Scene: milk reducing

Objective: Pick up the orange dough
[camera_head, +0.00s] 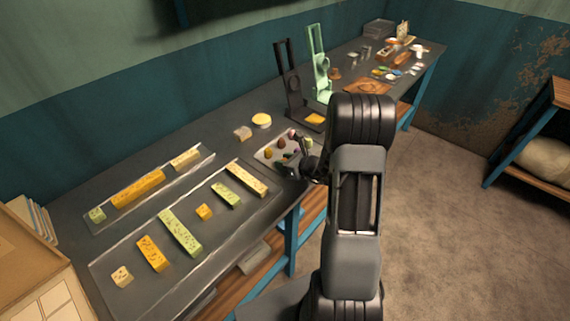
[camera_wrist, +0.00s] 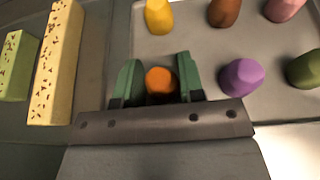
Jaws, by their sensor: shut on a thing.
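The orange dough (camera_wrist: 161,81) is a small rounded lump, seen in the wrist view between the two green fingers of my gripper (camera_wrist: 160,82). My gripper is shut on it, with a finger touching on each side. It sits at the near left part of a grey tray (camera_wrist: 201,50), and I cannot tell whether it is lifted clear of the tray. In the head view my gripper (camera_head: 304,166) is over the tray (camera_head: 262,155), and my arm hides part of that area; the orange dough cannot be made out there.
Yellow (camera_wrist: 159,15), brown (camera_wrist: 224,11), pink (camera_wrist: 285,8), purple (camera_wrist: 241,76) and green (camera_wrist: 304,69) lumps stand on the same tray. Left of it, speckled bars (camera_head: 180,232) lie on trays. A black stand (camera_head: 293,90) and a green stand (camera_head: 319,65) rise behind.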

